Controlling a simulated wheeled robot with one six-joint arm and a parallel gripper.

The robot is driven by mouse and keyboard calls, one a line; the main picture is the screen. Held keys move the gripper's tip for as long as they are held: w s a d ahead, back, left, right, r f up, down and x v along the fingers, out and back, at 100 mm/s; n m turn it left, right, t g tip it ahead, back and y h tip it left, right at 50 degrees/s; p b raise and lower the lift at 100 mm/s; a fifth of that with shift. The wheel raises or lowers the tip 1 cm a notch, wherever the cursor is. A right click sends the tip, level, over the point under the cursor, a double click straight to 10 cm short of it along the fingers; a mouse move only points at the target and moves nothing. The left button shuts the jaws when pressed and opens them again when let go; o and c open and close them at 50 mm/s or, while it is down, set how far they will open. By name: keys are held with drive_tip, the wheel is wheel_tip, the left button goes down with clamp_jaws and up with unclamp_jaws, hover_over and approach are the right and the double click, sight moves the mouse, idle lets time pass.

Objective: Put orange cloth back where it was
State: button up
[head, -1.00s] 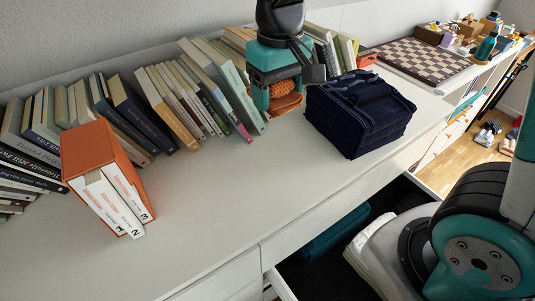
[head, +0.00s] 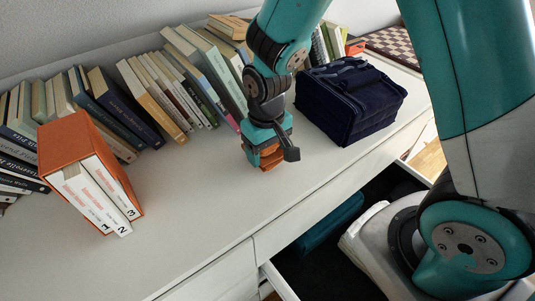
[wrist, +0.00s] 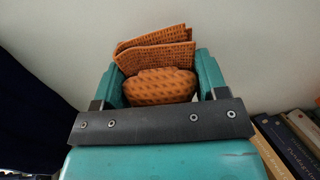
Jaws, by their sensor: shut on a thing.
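The orange cloth (wrist: 160,85) is folded and waffle-textured, held between the teal fingers of my gripper (wrist: 160,80) in the wrist view. In the head view, my gripper (head: 268,158) is low over the white dresser top (head: 205,200), between the row of books and the navy bag. A small orange part of the cloth (head: 271,160) shows between its fingers there; the rest is hidden. I cannot tell whether the cloth touches the top. The drawer (head: 300,268) below is open, with a dark teal item (head: 327,223) inside.
A navy bag (head: 350,100) stands close to the right of my gripper. Leaning books (head: 185,95) line the wall. An orange slipcase (head: 70,145) with white volumes stands at left. A chessboard (head: 393,44) lies at back right. The front middle of the dresser top is clear.

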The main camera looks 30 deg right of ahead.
drive_tip(key=shift+f, duration=0.8)
drive_tip(key=shift+f, duration=0.1)
drive_tip(key=o, duration=0.8)
wheel_tip(320, 180, up, 12)
drive_tip(key=shift+p, duration=0.75)
drive_tip(key=s+a+r+n+y, duration=0.1)
drive_tip(key=s+r, duration=0.2)
drive_tip(key=s, duration=0.2)
drive_tip(key=s+a+r+n+y, duration=0.1)
drive_tip(key=s+a+r+n, duration=0.1)
drive_tip(key=s+r, duration=0.2)
drive_tip(key=s+a+r+n+y, duration=0.1)
drive_tip(key=s+r+y, duration=0.1)
drive_tip(key=s, duration=0.5)
drive_tip(key=shift+s+a+r+n, duration=0.1)
drive_tip(key=shift+a+r+n, duration=0.1)
drive_tip(key=shift+r, duration=0.15)
drive_tip(key=shift+s+a+r+n, duration=0.1)
drive_tip(key=shift+r+n, duration=0.1)
drive_tip(key=shift+r, duration=0.1)
